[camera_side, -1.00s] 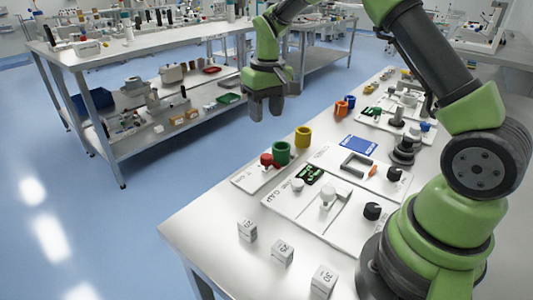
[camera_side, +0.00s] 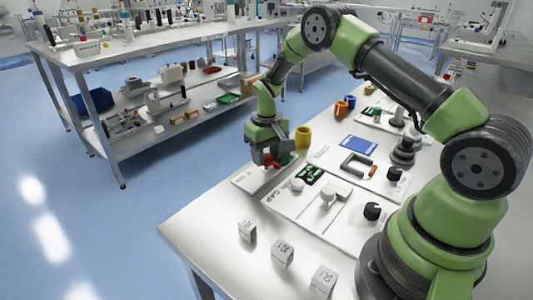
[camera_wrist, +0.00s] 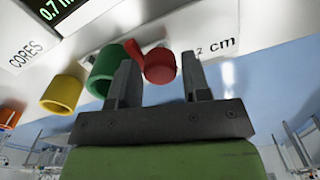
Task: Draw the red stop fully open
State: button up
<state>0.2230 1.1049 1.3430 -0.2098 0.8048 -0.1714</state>
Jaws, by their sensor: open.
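The red stop (camera_wrist: 160,66) is a round red knob. In the wrist view it lies between my gripper's two fingers (camera_wrist: 159,56), with gaps on both sides. In the side view my open gripper (camera_side: 268,158) is low over the small white plate (camera_side: 250,179) at the table's left edge. It partly hides the red stop (camera_side: 274,163) there. I cannot tell how far along its plate the stop sits.
A green ring (camera_wrist: 103,72) stands close beside my left finger in the wrist view, with a yellow ring (camera_side: 303,138) behind it. A white panel (camera_side: 305,215) with a display and knobs lies nearby. Several marked blocks (camera_side: 282,253) stand at the front edge.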

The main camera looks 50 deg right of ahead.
grip_shut()
jog(key=a, duration=0.7)
jog(key=shift+a, duration=0.3)
grip_release()
notch_tip(320, 180, up, 10)
dwell(0.4)
